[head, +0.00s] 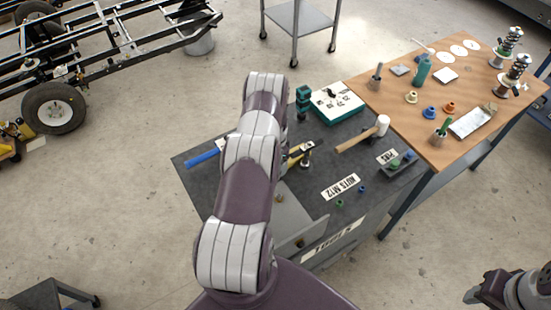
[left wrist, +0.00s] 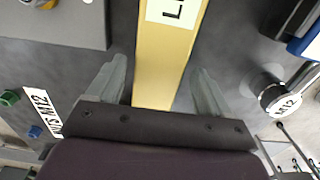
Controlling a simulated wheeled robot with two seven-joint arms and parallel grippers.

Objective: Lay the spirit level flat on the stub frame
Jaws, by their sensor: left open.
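The spirit level (left wrist: 165,60) is a yellow bar with a white label, seen in the left wrist view. My left gripper (left wrist: 165,85) is open, with one finger on each side of the bar and a gap at both. The gripper's palm hides the bar's near end. In the head view my left arm covers this gripper and most or all of the level. A grey metal plate, apparently the stub frame (head: 291,222), stands at the near edge of the dark bench; it also shows in the left wrist view (left wrist: 60,27). My right gripper (head: 474,296) is at the lower right corner, far from the bench.
The dark bench (head: 196,178) also holds a mallet (head: 383,125), a green-and-white case (head: 337,103), a NUTS M12 label (head: 342,187) and loose nuts. A blue bar (head: 206,154) lies left of my arm. A wooden table (head: 385,90) with parts adjoins at the right.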

